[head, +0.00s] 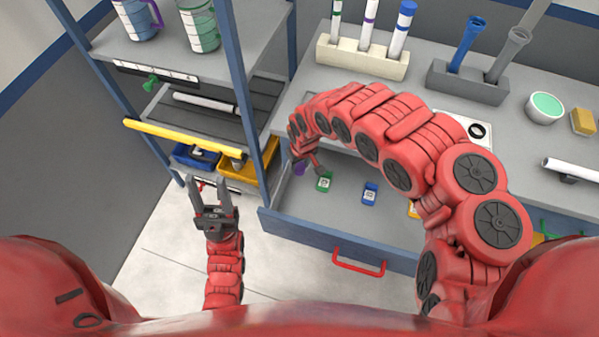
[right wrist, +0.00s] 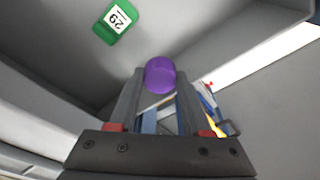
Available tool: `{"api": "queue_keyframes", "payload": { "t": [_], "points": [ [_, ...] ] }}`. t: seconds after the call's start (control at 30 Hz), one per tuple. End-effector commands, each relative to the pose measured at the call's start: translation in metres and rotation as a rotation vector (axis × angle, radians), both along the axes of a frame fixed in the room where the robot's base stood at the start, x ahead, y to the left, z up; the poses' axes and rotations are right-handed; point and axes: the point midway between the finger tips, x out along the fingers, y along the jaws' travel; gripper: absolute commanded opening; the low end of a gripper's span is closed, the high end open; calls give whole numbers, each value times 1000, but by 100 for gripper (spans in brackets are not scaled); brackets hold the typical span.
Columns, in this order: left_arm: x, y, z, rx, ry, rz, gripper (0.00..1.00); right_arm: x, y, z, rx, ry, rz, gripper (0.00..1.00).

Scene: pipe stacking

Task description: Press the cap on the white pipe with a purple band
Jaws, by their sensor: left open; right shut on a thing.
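A white pipe with a purple band (head: 369,22) stands upright in the middle of a pale holder (head: 345,58) at the back of the worktop. It stands between a green-banded and a blue-topped white pipe. A purple cap (right wrist: 160,74) is gripped between the fingertips of my right gripper (right wrist: 158,90). The purple cap (head: 299,168) also shows at the left end of the open drawer (head: 345,225), partly hidden by my right gripper (head: 306,170). I cannot tell whether it touches the drawer floor. My left gripper (head: 214,192) is open and empty, left of the drawer.
A green labelled block (head: 324,182), a blue one (head: 370,193) and a partly hidden yellow one lie in the drawer. A grey holder (head: 467,82) with blue and grey pipes stands right of the pale one. A blue shelf post (head: 236,90) rises left of the drawer.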

Motion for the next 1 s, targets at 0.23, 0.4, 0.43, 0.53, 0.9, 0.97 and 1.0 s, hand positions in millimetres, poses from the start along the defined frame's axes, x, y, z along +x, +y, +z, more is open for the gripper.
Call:
{"api": "queue_keyframes", "payload": {
  "t": [0.23,0.4,0.43,0.53,0.9,0.97,1.0],
  "points": [
    [0,0,17,0,0,0,50,3,-2,59,-2,-6,-2,0],
    [0,0,21,0,0,0,50,2,-1,80,-1,-4,1,0],
    [0,0,22,0,0,0,50,2,-1,83,-2,-3,0,0],
    [0,0,29,0,0,0,50,0,0,93,-1,0,0,0],
    [0,0,78,0,0,0,50,0,0,142,0,1,0,0],
    [0,0,86,0,0,0,50,0,0,149,0,1,0,0],
    [0,0,91,0,0,0,50,0,0,155,0,1,0,0]
  ]
}}
